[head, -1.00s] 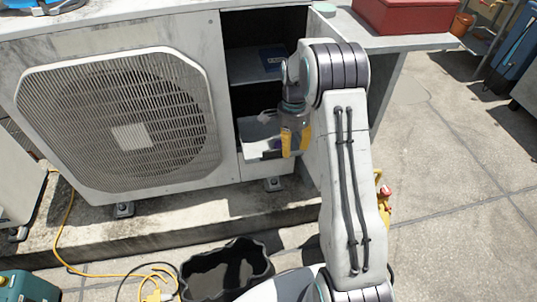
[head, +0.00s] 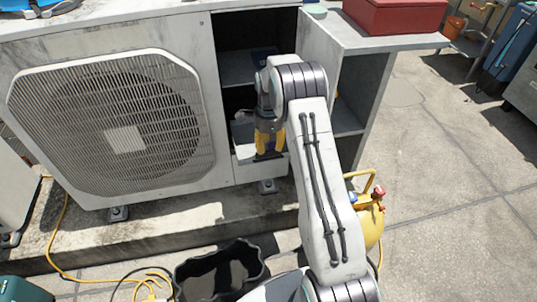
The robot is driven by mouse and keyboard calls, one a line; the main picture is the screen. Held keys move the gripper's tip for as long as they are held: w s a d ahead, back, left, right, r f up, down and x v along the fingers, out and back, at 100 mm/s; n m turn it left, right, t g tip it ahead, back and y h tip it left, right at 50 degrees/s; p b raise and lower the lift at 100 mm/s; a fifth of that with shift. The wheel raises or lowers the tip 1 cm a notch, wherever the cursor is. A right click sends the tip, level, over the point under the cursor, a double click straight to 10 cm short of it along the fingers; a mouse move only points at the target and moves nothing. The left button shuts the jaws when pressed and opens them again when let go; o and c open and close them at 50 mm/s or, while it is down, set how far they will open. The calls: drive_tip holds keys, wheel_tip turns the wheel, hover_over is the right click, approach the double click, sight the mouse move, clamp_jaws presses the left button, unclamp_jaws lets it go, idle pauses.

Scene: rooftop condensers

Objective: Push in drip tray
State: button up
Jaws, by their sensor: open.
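The pale drip tray (head: 243,130) sits in the lower opening of the condenser cabinet, right of the fan grille. Its left part and some of its front show; the rest is hidden behind my gripper. My gripper (head: 268,154), with yellow fingers pointing down, is open and holds nothing visible. It is in front of the tray's right part, close to its front edge. I cannot tell whether the fingers touch the tray. How far the tray sticks out is hard to judge.
The condenser's fan grille (head: 120,125) is at left. A side shelf unit (head: 345,90) stands at right with a red box (head: 398,14) on top. A black tub (head: 220,270), a yellow hose (head: 75,265) and a yellow tank (head: 370,222) are low.

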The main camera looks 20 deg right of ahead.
drive_tip(key=shift+f+b, duration=0.5)
drive_tip(key=shift+f, duration=1.65)
clamp_jaws()
